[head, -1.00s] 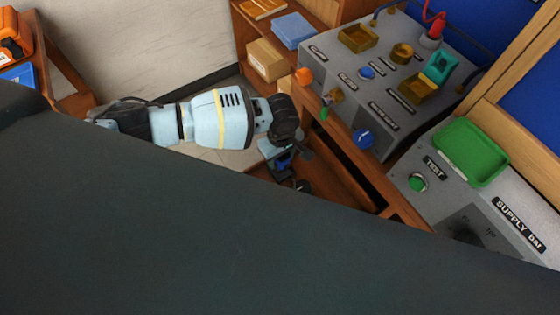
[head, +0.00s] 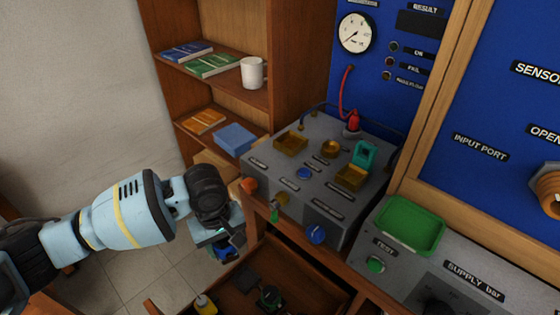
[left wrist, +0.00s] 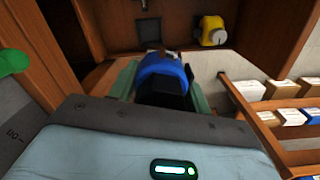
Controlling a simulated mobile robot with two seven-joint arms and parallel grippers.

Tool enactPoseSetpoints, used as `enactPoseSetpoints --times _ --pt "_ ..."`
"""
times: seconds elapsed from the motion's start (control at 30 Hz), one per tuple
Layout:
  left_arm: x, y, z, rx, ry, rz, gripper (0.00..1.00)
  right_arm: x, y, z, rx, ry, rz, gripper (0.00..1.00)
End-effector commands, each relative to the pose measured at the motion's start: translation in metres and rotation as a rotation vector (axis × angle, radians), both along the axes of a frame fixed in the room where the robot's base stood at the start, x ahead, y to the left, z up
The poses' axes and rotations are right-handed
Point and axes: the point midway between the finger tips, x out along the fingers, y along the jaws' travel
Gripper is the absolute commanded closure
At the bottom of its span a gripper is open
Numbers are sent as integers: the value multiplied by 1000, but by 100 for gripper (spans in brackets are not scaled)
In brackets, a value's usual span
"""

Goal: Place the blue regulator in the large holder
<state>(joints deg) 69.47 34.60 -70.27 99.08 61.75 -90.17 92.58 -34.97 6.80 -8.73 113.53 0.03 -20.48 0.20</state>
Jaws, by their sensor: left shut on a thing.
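My left gripper (head: 228,243) hangs above the open drawer at the lower middle of the head view. It is shut on the blue regulator (head: 222,254), which is partly hidden there by the hand. In the left wrist view the blue regulator (left wrist: 163,70) sits between the two fingers, its blue curved top and dark body showing. Brass-coloured holders stand on the grey testbench: a square one (head: 290,144), a small round one (head: 330,150) and another square one (head: 352,178) beside a raised teal part (head: 365,154). I cannot read which is the large one. My right gripper is not seen.
The open wooden drawer (head: 235,300) holds a yellow item (head: 205,304) and a dark green-marked item (head: 270,297). A green tray (head: 410,224) stands right of the bench. A red fitting (head: 353,122) with a hose rises at the bench's back. Shelves stand behind.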

Motion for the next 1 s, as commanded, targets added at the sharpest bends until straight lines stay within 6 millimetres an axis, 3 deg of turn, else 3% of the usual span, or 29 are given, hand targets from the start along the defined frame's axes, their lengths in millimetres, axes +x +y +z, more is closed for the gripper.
enactPoseSetpoints --times 0.03,0.2,0.4,0.6,1.0 --pt "-6 9 21 -3 -11 -75 93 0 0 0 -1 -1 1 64" --pt "-35 30 71 6 -18 -328 93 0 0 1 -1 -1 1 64" --pt "-64 48 105 25 -17 -528 93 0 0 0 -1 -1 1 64" --pt "-74 53 114 32 -14 -592 93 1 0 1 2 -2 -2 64" --pt "-73 53 113 32 -14 -591 93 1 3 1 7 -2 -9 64"
